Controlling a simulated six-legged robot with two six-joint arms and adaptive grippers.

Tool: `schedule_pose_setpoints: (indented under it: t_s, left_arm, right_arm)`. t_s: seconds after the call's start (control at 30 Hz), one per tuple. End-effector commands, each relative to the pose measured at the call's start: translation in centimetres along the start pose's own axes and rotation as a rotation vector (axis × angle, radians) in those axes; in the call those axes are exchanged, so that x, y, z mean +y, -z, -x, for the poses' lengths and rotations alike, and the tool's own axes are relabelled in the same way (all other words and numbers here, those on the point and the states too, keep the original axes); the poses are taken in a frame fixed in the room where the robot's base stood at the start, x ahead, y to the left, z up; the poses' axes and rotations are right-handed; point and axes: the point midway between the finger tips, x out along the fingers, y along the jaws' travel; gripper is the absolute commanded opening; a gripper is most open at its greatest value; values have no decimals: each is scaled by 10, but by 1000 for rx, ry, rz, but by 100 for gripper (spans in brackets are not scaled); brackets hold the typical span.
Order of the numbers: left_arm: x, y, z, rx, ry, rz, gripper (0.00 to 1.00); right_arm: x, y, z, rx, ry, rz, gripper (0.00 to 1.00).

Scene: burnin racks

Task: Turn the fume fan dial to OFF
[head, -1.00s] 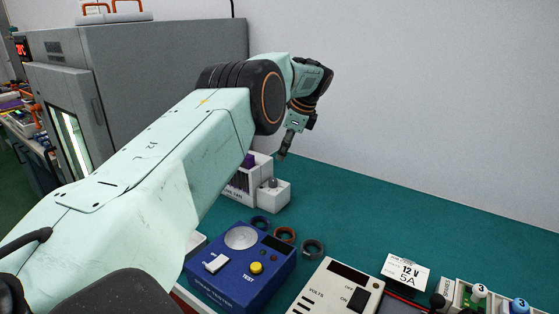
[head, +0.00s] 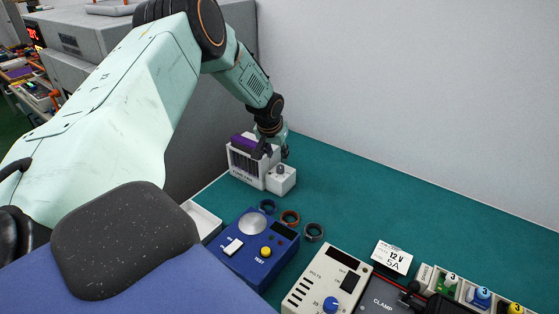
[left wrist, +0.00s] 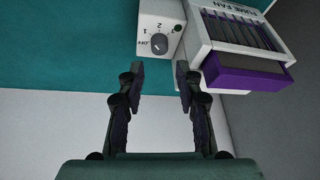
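The white fume fan (head: 245,170) with a purple filter stands at the back left of the green bench in the head view. Its dial (head: 281,168) is a small grey knob on the white box at its right side. In the left wrist view the dial (left wrist: 158,43) shows between marks OFF, 1 and 2; I cannot tell surely where it points. My left gripper (head: 270,150) is just above the fan's front. In the left wrist view the left gripper (left wrist: 161,78) is open and empty, its fingertips short of the dial and apart from it. My right gripper is not in view.
A blue tester (head: 253,245), tape rings (head: 290,217), a power supply (head: 325,285) and a 12 V 5A card (head: 392,258) lie in front. A grey cabinet (head: 205,110) stands left of the fan. The green bench (head: 400,210) is clear towards the back right.

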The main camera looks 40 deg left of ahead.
Motion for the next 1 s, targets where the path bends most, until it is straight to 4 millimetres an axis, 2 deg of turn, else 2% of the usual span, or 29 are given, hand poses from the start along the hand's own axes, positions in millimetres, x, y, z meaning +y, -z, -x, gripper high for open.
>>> schedule_pose_setpoints:
  t_s: [0.3,0.5,0.7,0.97,1.0]
  left_arm:
    - [0,-2,-47,-1,4,-3,35]
    - [0,-2,-69,-2,4,-5,35]
    - [0,-1,-77,-1,2,-4,35]
    - [0,-1,-77,-1,2,-4,35]
    - [0,-1,-77,-1,2,-4,31]
  right_arm:
    - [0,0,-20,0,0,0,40]
    - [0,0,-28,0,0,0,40]
    - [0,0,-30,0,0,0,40]
    - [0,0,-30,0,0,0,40]
    - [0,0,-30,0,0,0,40]
